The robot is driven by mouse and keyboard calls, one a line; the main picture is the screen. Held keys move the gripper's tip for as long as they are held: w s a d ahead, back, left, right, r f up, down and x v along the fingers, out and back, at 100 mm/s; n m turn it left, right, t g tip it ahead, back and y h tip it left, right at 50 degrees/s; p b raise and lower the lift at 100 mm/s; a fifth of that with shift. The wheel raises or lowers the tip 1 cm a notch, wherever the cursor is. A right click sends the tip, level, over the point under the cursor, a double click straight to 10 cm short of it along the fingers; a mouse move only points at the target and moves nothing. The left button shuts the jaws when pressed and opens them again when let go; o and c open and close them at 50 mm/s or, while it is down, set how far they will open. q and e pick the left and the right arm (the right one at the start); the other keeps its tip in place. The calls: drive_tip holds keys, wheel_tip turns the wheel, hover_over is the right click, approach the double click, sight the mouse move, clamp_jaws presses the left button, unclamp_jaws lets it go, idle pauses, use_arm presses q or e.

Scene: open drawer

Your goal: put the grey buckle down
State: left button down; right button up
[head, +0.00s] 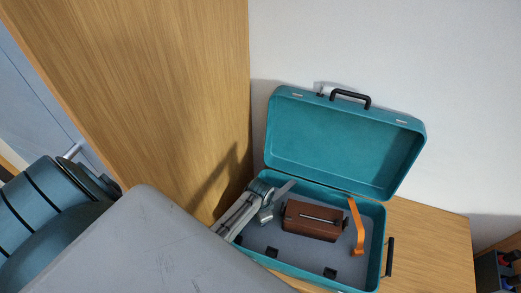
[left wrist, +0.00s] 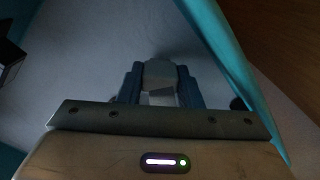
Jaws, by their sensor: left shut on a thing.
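The grey buckle (left wrist: 160,74) is between the two dark fingers of my left gripper (left wrist: 160,88) in the left wrist view. In the head view my left gripper (head: 264,203) reaches into the left part of an open teal case (head: 376,246), and a pale grey strip (head: 284,188) shows at its tips. The gripper is shut on the buckle, low over the case's grey floor. I cannot tell whether the buckle touches the floor. My right gripper is not in view.
A brown box (head: 313,221) lies in the case's middle, right of my gripper. An orange strap (head: 356,226) stands at its right. The raised lid (head: 340,143) is behind. A wooden panel (head: 190,90) rises at the left. Some grey floor is bare in front of the box.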

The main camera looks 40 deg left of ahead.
use_arm(q)
drive_tip(key=shift+f, duration=0.4)
drive_tip(key=c, duration=1)
unclamp_jaws()
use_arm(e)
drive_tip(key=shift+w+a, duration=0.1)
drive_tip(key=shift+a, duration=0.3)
use_arm(q)
wheel_tip(320, 180, up, 13)
drive_tip(key=shift+r, duration=0.15)
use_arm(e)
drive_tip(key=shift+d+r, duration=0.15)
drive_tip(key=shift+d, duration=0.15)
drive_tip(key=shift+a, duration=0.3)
